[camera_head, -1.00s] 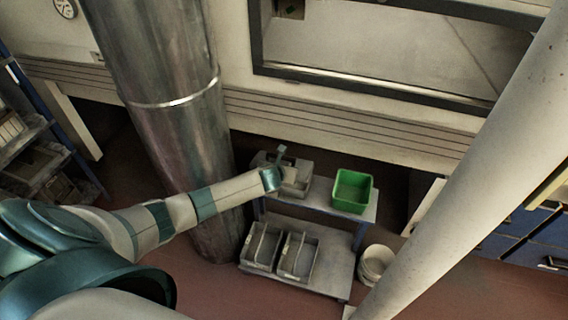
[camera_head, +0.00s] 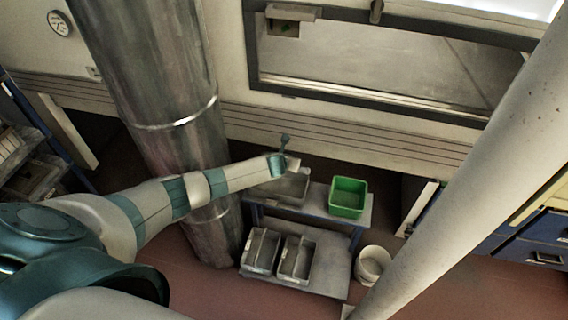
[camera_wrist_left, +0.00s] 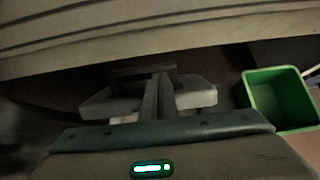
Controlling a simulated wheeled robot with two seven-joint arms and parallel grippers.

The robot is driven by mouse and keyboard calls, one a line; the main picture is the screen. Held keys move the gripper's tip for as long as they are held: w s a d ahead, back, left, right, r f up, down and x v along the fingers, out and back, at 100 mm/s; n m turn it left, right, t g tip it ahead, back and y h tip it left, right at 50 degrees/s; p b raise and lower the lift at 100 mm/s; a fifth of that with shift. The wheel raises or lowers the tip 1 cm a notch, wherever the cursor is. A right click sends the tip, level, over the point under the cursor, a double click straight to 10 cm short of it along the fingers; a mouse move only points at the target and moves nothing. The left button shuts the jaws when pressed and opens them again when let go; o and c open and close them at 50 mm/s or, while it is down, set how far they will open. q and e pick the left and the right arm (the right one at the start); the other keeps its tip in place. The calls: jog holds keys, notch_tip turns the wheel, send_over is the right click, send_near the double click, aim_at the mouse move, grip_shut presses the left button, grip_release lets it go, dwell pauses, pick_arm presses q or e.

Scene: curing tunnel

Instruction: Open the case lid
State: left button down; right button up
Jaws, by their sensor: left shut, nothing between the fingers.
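A grey case (camera_head: 291,187) sits on the top shelf of a small cart, left of a green bin. My left arm reaches in from the left, and its gripper (camera_head: 289,158) is above the back part of the case, partly covering it. In the left wrist view the shut, empty fingers (camera_wrist_left: 158,98) point ahead, with pale grey parts of what looks like the case (camera_wrist_left: 198,97) on both sides of them. I cannot tell whether the fingers touch it. The lid's state is unclear in the dim picture. My right gripper is not in view.
The green bin (camera_head: 348,197) stands on the cart's right end. Two grey trays (camera_head: 296,258) are on the lower shelf (camera_head: 328,276). A thick metal column (camera_head: 165,110) rises left of the cart. A white bucket (camera_head: 373,265) stands on the floor at right.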

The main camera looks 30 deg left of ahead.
pick_arm(q)
jog(key=w, duration=0.3)
jog(key=w+a+r+b, duration=0.1)
jog(key=shift+w, duration=0.15)
jog(key=w, duration=0.1)
jog(key=w+b, duration=0.1)
jog(key=w, duration=0.1)
jog(key=shift+a+f, duration=0.1)
jog(key=shift+a, duration=0.2)
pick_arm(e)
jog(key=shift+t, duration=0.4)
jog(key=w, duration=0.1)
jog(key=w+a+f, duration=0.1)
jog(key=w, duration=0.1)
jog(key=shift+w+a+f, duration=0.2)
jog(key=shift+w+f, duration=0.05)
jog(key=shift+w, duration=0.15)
pick_arm(q)
jog(key=shift+s, duration=0.1)
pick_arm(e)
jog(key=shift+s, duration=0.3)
pick_arm(q)
jog(key=shift+s, duration=0.1)
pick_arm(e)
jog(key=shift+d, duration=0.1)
